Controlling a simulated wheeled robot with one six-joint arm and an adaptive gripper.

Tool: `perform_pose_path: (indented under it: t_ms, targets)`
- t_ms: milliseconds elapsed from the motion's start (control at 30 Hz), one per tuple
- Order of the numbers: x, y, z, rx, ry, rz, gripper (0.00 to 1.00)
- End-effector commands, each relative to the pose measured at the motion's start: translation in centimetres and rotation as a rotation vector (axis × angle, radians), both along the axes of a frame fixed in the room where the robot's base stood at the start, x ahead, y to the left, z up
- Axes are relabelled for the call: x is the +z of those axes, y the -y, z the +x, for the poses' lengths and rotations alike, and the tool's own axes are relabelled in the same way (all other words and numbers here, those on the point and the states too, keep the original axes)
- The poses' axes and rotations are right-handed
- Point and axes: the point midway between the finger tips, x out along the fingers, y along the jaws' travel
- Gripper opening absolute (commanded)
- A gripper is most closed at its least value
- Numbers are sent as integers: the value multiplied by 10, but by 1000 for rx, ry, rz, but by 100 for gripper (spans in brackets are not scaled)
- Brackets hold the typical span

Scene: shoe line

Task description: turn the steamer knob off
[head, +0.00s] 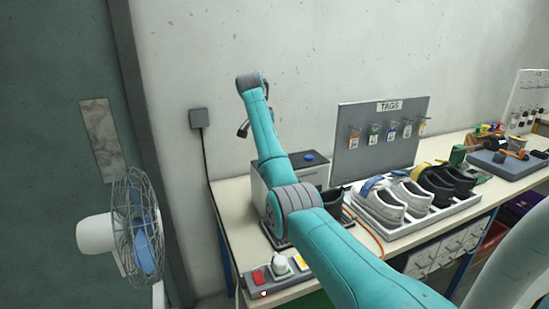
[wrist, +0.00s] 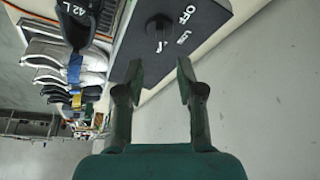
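The steamer knob (wrist: 158,27) is a round black knob on a dark panel (wrist: 216,14), seen in the wrist view. White letters "OFF" stand to its upper right, with a second white label below them that I cannot read clearly. A small white mark shows at the knob's lower side. My gripper (wrist: 160,68) is open and empty, its two green fingers apart. In the picture the knob lies beyond the fingertips, with no contact visible. In the head view a grey box (head: 256,190) with a dark top and a blue button stands partly behind my arm; the knob is hidden there.
A dark shoe marked "42 L" (wrist: 75,18) is beside the panel. The bench holds a white tray of shoes (head: 385,238), a grey TAGS board (head: 362,135) and a small control box with a red button (head: 258,277). A fan (head: 140,228) stands at the left.

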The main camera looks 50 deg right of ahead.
Motion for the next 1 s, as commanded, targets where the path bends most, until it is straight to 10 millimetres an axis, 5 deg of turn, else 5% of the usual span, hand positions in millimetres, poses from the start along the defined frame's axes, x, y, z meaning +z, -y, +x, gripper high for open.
perform_pose_path:
  t_ms: [433,900,1000]
  targets:
    - [-67,27,-1,1,-1,1,38]
    - [-77,32,-1,0,1,0,38]
    - [-77,32,-1,0,1,0,12]
